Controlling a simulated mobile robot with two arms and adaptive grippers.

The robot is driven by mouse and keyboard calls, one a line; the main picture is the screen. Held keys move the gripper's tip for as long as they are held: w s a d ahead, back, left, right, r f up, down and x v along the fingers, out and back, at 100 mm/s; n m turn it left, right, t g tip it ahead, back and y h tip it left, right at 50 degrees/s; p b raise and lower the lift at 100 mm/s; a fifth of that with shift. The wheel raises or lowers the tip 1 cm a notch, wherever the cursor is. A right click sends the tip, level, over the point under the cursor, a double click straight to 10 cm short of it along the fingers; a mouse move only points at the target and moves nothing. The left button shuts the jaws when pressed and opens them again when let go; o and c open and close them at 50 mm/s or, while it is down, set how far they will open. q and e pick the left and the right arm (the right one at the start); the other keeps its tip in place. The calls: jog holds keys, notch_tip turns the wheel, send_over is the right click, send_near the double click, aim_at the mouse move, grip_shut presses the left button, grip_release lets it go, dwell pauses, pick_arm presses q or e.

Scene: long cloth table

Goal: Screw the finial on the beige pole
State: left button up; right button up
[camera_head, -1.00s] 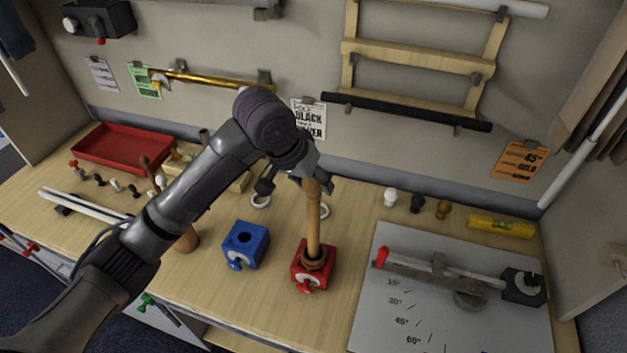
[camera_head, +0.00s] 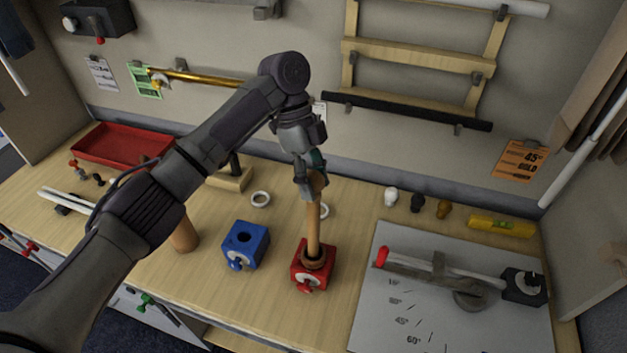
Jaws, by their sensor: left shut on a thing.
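The beige pole (camera_head: 313,228) stands upright in the red clamp block (camera_head: 312,272) near the table's front edge. A rounded light-brown finial (camera_head: 319,182) is at the top of the pole, in line with it. My left gripper (camera_head: 311,186) points down at the pole's top and is shut on the finial. The fingers hide part of the finial and the joint, so I cannot tell how far it is threaded. My right gripper is not in view.
A blue clamp block (camera_head: 246,245) stands empty left of the red one. A yellow level (camera_head: 501,226) lies at right. A red tray (camera_head: 120,146) sits at back left.

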pick_arm(q)
jog(key=m+y, duration=0.1)
jog(key=m, duration=0.2)
jog(key=shift+r+g+p, duration=0.2)
jog(key=shift+g+p, duration=0.1)
jog(key=shift+g, duration=0.1)
jog(key=m+y, duration=0.1)
jog(key=m, duration=0.2)
jog(key=m+y, duration=0.1)
jog(key=m, duration=0.2)
jog(key=shift+f+y, duration=0.2)
jog(key=shift+y, duration=0.2)
jog(key=o, duration=1.1)
jog(key=shift+o, duration=0.2)
